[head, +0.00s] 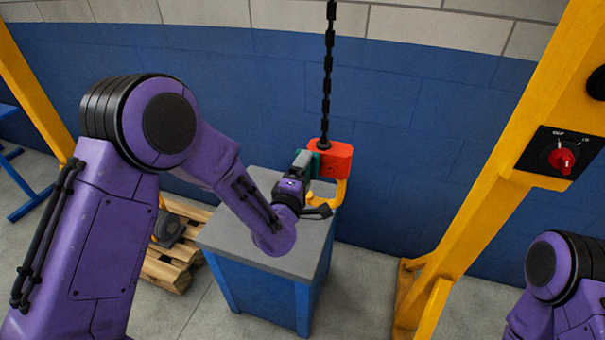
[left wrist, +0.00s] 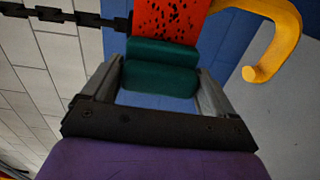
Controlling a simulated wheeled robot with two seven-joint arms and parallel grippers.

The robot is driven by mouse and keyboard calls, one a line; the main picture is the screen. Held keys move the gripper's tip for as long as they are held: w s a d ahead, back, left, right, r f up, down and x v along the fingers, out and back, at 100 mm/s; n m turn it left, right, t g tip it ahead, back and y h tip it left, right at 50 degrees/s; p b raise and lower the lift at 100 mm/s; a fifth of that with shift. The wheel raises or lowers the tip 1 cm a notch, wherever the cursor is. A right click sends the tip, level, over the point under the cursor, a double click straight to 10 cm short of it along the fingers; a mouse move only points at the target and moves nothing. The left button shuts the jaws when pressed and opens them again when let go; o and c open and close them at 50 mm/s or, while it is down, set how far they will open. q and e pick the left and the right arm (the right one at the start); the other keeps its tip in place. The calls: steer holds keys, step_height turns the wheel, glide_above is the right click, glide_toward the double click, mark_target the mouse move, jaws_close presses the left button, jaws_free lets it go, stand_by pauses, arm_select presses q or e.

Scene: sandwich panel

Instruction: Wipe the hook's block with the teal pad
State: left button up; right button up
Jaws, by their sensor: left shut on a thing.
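The hook's block (head: 335,157) is orange-red and hangs on a black chain above the grey-topped blue cabinet. The yellow hook (head: 339,195) curves below it. In the left wrist view the block (left wrist: 178,18) carries many black specks, and the hook (left wrist: 285,40) is at upper right. My left gripper (head: 303,162) is shut on the teal pad (left wrist: 160,77), which lies between its fingers. The pad (head: 314,165) is at the block's left side in the head view and overlaps its edge in the wrist view. I cannot tell whether they touch. My right gripper is out of view.
The black chain (head: 328,80) runs up from the block. The cabinet top (head: 250,215) is bare where visible. A yellow post (head: 480,200) with a red switch (head: 562,160) stands at right. Wooden pallets (head: 175,250) lie left of the cabinet. A blue wall is behind.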

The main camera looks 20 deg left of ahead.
arm_select(q)
steer(key=shift+s+d, duration=0.15)
steer(key=shift+d, duration=1.35)
steer(key=shift+d+b, duration=0.45)
steer(key=shift+d, duration=2.8)
steer(key=shift+a+r, duration=0.1)
steer(key=shift+a, duration=3.3)
steer(key=shift+w+a, duration=0.2)
steer(key=shift+a, duration=1.35)
steer(key=shift+s, duration=2.95)
